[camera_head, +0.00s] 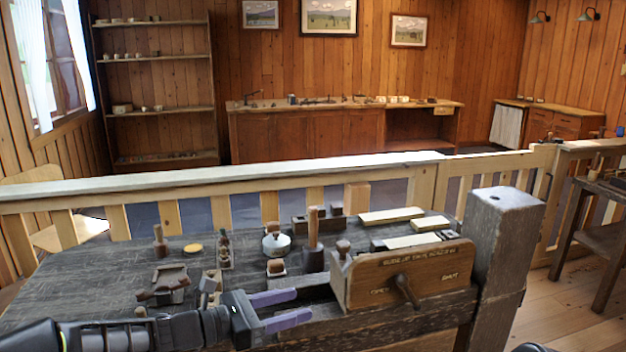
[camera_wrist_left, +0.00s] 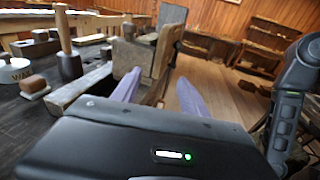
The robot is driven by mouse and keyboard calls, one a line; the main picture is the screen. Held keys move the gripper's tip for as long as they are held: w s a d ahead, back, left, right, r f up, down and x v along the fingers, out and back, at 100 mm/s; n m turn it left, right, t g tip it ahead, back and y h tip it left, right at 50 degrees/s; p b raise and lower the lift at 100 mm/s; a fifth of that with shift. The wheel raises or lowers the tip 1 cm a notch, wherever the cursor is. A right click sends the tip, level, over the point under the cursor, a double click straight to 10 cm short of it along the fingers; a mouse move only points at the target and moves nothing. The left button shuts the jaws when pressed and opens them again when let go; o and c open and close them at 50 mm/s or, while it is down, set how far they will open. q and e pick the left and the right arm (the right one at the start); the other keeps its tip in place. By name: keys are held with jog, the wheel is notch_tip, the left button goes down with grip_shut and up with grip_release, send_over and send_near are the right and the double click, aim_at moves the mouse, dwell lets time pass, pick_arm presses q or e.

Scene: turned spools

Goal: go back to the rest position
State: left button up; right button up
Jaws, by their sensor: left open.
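My left gripper (camera_head: 304,304) reaches in from the left, low over the front of the dark workbench (camera_head: 75,275). Its two purple fingers are apart, and I see nothing held between them. They point right, toward a wooden box with a lettered front and a dark handle (camera_head: 407,290). In the left wrist view the open fingers (camera_wrist_left: 158,86) stand before wooden parts and the floor beyond. Whether they touch the bench or box I cannot tell. My right gripper is not in view.
A wooden mallet (camera_head: 313,243), a white round pot (camera_head: 276,240) and a small wooden block (camera_head: 276,267) stand behind the gripper. Clamp-like tools (camera_head: 166,284) lie to the left. A thick grey post (camera_head: 503,235) rises at right. A railing (camera_head: 225,181) runs behind.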

pick_arm(q)
jog(key=s+f+m+g+y+p, duration=0.1)
jog(key=s+f+m+g+y, duration=0.1)
jog(key=s+f, duration=0.5)
jog(key=s+f+m+g+y, duration=0.2)
jog(key=s+f+m+y, duration=0.1)
jog(key=f, duration=0.9)
jog(key=s+f+m+g+y+p, duration=0.1)
jog(key=s+f+m+g+y, duration=0.1)
jog(key=s+f, duration=0.5)
jog(key=s+a+f+m+g+y+p, duration=0.1)
jog(key=s+a+f+m+y+p, duration=0.1)
jog(key=s+f+m, duration=1.1)
jog(key=shift+s+a+f+m+y, duration=0.35)
jog(key=shift+s+f+m+y, duration=0.05)
jog(key=shift+s+m+y, duration=0.55)
